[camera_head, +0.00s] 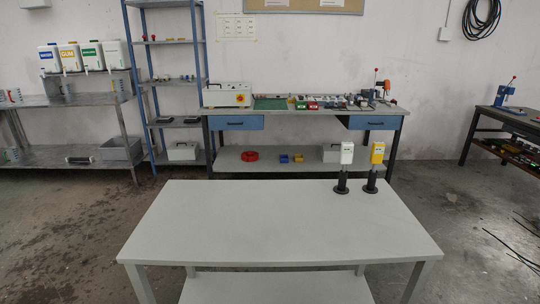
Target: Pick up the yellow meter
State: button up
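The yellow meter (377,153) stands upright in a black round-based stand (371,184) near the far right part of the grey table (260,225). A white meter (347,153) in a similar black stand (342,184) stands just to its left, with a small gap between the two. Both have a small pale face at the top, too small to read. My gripper and arm are not in view.
The table's left and middle are bare. Behind it stands a workbench (228,111) with a white control box, tools and bins. Shelving (167,80) and white containers are at the left; another bench (511,129) is at the right.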

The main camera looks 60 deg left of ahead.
aim_at(378, 147)
jog(key=u, duration=1.6)
jog(key=i, duration=0.1)
jog(key=i+z, duration=0.3)
jog(key=i+j+z, duration=0.15)
jog(key=z, duration=3.45)
jog(key=u, duration=3.9)
